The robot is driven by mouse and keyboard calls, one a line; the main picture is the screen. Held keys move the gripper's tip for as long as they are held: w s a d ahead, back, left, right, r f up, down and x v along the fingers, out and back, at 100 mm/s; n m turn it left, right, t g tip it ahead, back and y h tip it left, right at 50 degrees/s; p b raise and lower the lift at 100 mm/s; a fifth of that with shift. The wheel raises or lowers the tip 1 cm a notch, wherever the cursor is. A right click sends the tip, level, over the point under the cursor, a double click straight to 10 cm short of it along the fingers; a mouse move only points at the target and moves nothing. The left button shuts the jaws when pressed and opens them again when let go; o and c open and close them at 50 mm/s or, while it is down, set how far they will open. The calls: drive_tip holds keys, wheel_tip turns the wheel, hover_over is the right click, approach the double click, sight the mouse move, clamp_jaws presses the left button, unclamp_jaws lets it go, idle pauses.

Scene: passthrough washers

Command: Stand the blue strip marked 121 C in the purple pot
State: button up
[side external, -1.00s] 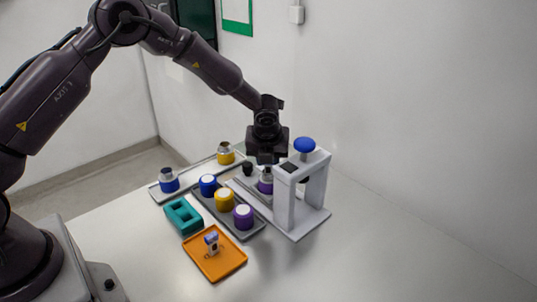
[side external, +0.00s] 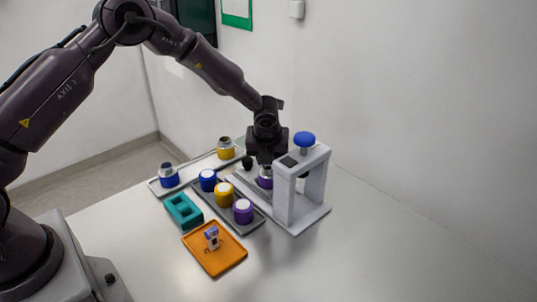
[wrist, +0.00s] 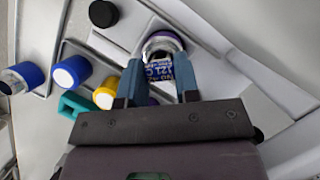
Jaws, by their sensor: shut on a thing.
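The blue strip (wrist: 159,71) with white "121 C" lettering is between my gripper's fingers (wrist: 160,80) in the wrist view. My gripper (side external: 266,163) is shut on it, directly over the purple pot (side external: 265,183). The pot has a bright metal rim and also shows in the wrist view (wrist: 174,38). The strip's far end overlaps the pot's mouth there; I cannot tell how deep it reaches. In the side view the strip is hidden by my gripper and the press frame.
The white press (side external: 314,190) with a blue knob stands close right of the pot. A dark tray (side external: 252,230) holds blue, yellow and purple white-topped pieces. A teal block (side external: 183,212) and orange tray (side external: 220,262) are in front. Blue (side external: 169,177) and yellow (side external: 225,150) pots stand behind left.

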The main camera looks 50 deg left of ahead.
idle(0.4)
drive_tip(key=o, duration=1.4)
drive_tip(key=shift+c, duration=0.2)
drive_tip(key=shift+r, duration=4)
